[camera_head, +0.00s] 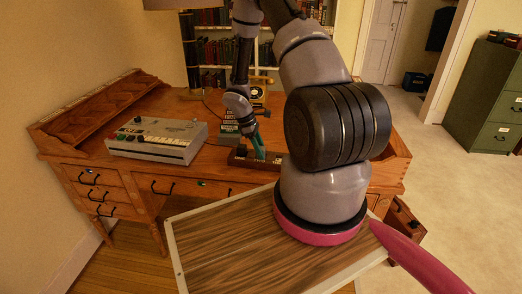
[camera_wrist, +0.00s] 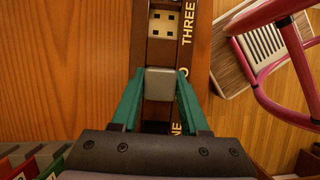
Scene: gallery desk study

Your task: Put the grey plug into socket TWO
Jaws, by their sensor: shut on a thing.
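My gripper (camera_wrist: 160,82) has teal fingers shut on the grey plug (camera_wrist: 160,86), one finger on each side. The plug is over the dark brown socket strip (camera_wrist: 141,45) on the desk. Beside the plug, only a final "O" of a label shows. Socket THREE (camera_wrist: 163,23), a pale face with dark holes, is bare just beyond it. Nearer me, a label ending in "NE" is partly covered by a finger. The plug hides what is beneath it, and I cannot tell whether it is seated. In the head view my gripper (camera_head: 259,147) is low at the strip (camera_head: 240,157).
A grey keyed machine (camera_head: 157,139) stands left on the wooden desk (camera_head: 188,172). Small stacked items (camera_head: 228,125) stand behind the strip. A lamp (camera_head: 190,50) is at the back. A drawer (camera_head: 404,222) stands out at the right. Bare desk lies left of the strip.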

